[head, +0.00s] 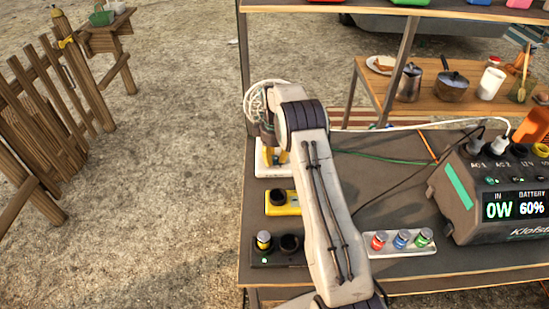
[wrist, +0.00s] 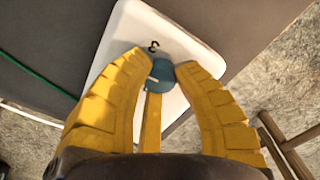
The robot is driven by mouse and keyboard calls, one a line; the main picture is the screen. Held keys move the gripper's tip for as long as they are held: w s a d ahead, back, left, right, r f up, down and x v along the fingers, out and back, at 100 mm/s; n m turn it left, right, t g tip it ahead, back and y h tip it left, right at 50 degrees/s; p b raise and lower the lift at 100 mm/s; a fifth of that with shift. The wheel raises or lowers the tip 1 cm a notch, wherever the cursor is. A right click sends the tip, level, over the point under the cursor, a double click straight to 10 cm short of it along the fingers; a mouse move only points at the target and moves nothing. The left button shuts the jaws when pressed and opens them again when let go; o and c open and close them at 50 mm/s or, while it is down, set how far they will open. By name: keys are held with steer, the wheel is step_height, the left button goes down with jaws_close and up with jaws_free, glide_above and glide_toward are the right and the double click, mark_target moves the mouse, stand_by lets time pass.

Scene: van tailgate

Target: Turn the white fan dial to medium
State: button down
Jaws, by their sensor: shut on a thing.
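The white fan panel (head: 262,165) lies at the left edge of the dark tabletop, partly hidden by my arm in the head view. In the wrist view the white panel (wrist: 185,45) carries a blue-teal dial (wrist: 160,78) with a pale pointer mark on its left side. A dark figure, like a 3, is printed on the panel just beyond the dial. Other markings are hidden by my fingers. My gripper (wrist: 163,70), with yellow fingers, is shut on the dial, one fingertip on each side. In the head view my gripper (head: 275,157) is mostly behind my arm.
A yellow box (head: 283,203) and a dark box with two knobs (head: 275,259) stand nearer along the left edge. A tray with red, blue and green knobs (head: 400,243) and a power station (head: 500,195) are to the right. A shelf post (head: 243,70) rises at the back left.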

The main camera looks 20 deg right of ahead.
steer(key=c, duration=0.9)
jaws_free()
